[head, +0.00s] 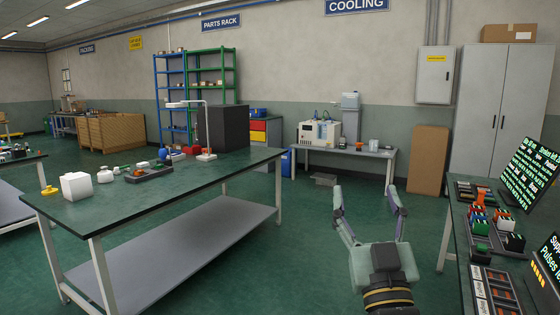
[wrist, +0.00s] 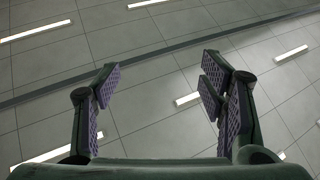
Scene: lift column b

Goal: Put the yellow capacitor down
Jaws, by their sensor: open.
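My gripper (head: 369,195) is raised in the gap between two tables in the head view, with its fingers pointing up. It is open with nothing between the fingers. In the wrist view my gripper (wrist: 160,82) is also open and empty, with only the ceiling and its lights beyond. A small yellow object (head: 50,190) sits on the near left corner of the green-topped table (head: 215,165), well apart from my gripper. It may be the yellow capacitor, but it is too small to be sure.
A white block (head: 76,186), a small white jar (head: 105,175) and a dark parts tray (head: 150,174) stand on the left table. The right table holds dark trays (head: 495,292), coloured parts and two screens (head: 530,178). Green floor lies clear between the tables.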

